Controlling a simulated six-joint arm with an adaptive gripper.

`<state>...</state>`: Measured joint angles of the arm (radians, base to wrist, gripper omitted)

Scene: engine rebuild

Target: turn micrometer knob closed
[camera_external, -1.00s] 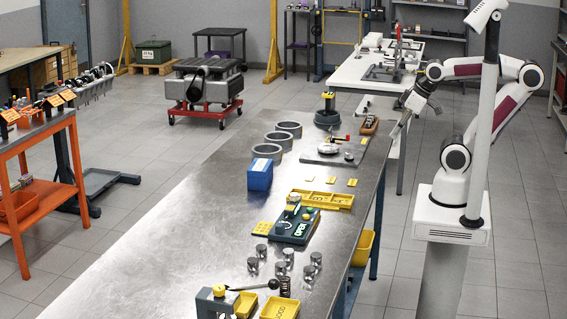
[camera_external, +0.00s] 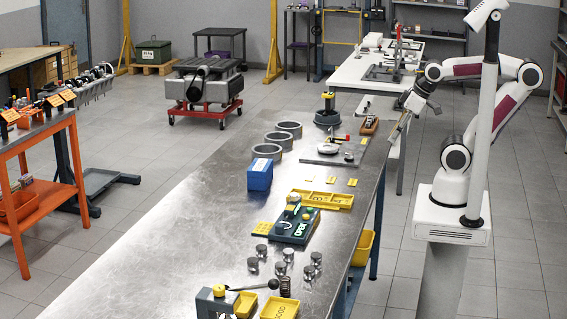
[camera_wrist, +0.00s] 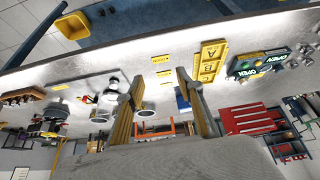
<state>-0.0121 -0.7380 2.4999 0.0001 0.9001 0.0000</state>
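A dark fixture (camera_external: 295,226) with a green OPEN label and a light knob-like part (camera_external: 292,211) stands on the steel bench. It appears to be the micrometer station; the knob's exact setting is too small to tell. In the wrist view the fixture (camera_wrist: 258,68) is at the upper right, with OPEN lettering readable. My gripper (camera_external: 399,128) is beyond the bench's right edge, well away from the fixture and touching nothing. In the wrist view my gripper (camera_wrist: 158,78) has two fingers spread apart with nothing between them.
The steel bench (camera_external: 175,250) has clear room on its left. Near the fixture are a yellow tray (camera_external: 328,200), a blue box (camera_external: 260,175) and several metal cylinders (camera_external: 288,254). Metal rings (camera_external: 267,151) and a grey plate (camera_external: 322,157) lie farther back.

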